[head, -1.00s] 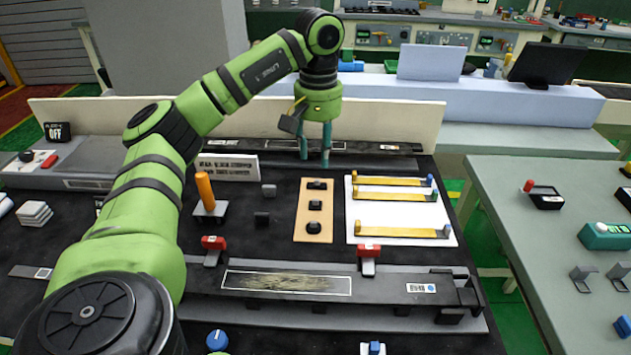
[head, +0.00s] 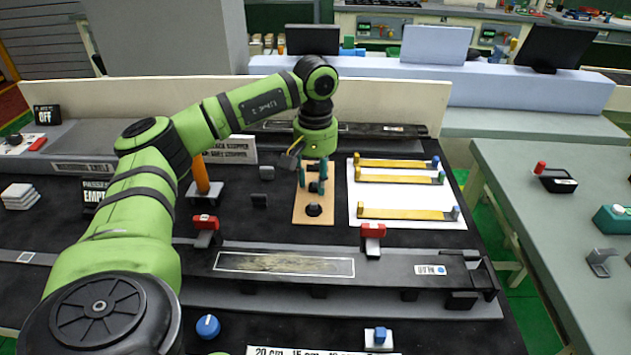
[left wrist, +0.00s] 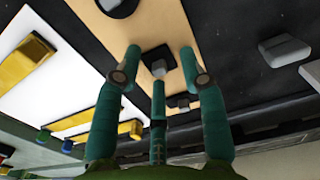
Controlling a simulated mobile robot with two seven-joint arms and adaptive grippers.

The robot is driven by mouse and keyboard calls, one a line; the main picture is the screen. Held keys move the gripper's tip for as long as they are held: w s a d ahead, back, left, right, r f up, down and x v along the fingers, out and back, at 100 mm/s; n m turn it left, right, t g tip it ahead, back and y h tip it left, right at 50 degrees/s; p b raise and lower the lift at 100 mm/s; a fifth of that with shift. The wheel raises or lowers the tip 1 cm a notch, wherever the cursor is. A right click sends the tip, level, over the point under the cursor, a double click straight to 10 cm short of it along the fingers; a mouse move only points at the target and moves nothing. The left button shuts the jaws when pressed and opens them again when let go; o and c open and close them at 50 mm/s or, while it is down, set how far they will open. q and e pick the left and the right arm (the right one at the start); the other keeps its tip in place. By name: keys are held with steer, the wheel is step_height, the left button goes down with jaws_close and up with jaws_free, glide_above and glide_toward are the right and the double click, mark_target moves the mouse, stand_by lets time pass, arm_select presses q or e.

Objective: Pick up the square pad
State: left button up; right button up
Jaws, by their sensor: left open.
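A tan board (head: 328,217) lies on the black bench and carries three small dark pads in a row. The nearest pad (head: 314,210) shows clearly in the head view; the other two are partly behind my fingers. My left gripper (head: 313,190) points down over the board, open and empty. In the left wrist view a dark, squarish pad with a grey top (left wrist: 160,62) lies between the spread teal fingertips (left wrist: 159,60). I take it for the square pad. I cannot tell how far the fingertips are above it. My right gripper is not in view.
A white sheet (head: 405,192) with several yellow strips lies right of the board. An orange post (head: 201,175) and small grey blocks (head: 266,172) stand to the left. Red clamps (head: 373,231) and a long dark bar (head: 395,268) lie in front.

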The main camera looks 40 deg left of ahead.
arm_select(q)
steer(key=c, duration=0.8)
steer(key=shift+r, duration=0.1)
